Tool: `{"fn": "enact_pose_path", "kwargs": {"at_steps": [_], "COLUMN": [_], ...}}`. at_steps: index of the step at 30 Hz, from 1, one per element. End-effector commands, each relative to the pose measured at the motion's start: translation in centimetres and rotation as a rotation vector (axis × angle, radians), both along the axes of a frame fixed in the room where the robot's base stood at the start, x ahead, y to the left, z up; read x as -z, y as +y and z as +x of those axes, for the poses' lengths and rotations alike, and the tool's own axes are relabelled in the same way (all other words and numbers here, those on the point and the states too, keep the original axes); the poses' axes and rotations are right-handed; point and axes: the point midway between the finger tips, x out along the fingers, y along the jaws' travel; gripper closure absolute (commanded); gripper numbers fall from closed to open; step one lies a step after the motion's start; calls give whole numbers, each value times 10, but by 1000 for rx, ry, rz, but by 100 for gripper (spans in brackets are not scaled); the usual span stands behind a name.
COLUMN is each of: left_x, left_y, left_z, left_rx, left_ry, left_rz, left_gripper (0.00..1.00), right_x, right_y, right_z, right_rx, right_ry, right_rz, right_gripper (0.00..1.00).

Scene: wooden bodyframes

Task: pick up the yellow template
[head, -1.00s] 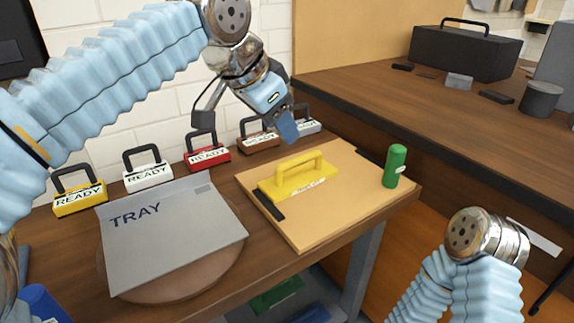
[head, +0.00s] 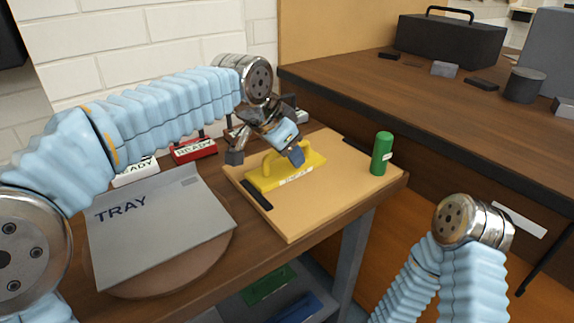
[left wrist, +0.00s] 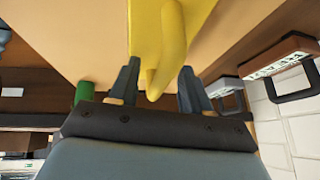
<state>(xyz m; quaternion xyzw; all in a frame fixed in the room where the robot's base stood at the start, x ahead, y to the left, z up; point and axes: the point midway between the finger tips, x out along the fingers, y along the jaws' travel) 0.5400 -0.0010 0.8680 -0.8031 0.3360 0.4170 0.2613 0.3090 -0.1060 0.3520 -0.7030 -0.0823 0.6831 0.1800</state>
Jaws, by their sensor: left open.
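The yellow template (head: 287,178) lies on the light wooden board, with its handle standing up. In the left wrist view the template (left wrist: 172,45) shows with its handle between the two open fingers. My left gripper (head: 266,157) is open and reaches down over the template, one finger on each side of the handle. In the left wrist view the left gripper (left wrist: 158,92) shows space between fingers and handle. My right arm shows at the lower right, but its gripper is out of view.
A green cylinder (head: 382,154) stands on the board (head: 300,217), right of the template. A grey tray (head: 160,230) lies to the left. Red (head: 194,150) and white (head: 135,172) READY blocks stand behind. A darker workbench (head: 450,125) is at the right.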

Motion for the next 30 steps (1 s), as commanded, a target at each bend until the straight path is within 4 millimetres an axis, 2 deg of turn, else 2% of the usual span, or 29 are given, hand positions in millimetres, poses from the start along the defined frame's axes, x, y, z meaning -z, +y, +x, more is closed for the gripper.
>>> {"fn": "enact_pose_path", "kwargs": {"at_steps": [3,4,13,26,30], "left_x": [0,0,-1,-2,-9], "left_y": [0,0,0,0,0], "left_z": [0,0,0,0,0], "left_rx": [0,0,0,0,0], "left_ry": [0,0,0,-3,-4], "left_rz": [0,0,0,-2,-3], "left_gripper": [52,55,100,100,100], "right_x": [0,0,0,0,-1], "right_y": [0,0,0,0,0], "right_z": [0,0,0,0,0], "right_rx": [0,0,0,0,0], "right_ry": [0,0,0,0,0], "right_rz": [0,0,0,0,0], "right_gripper": [57,57,57,57,57]}}
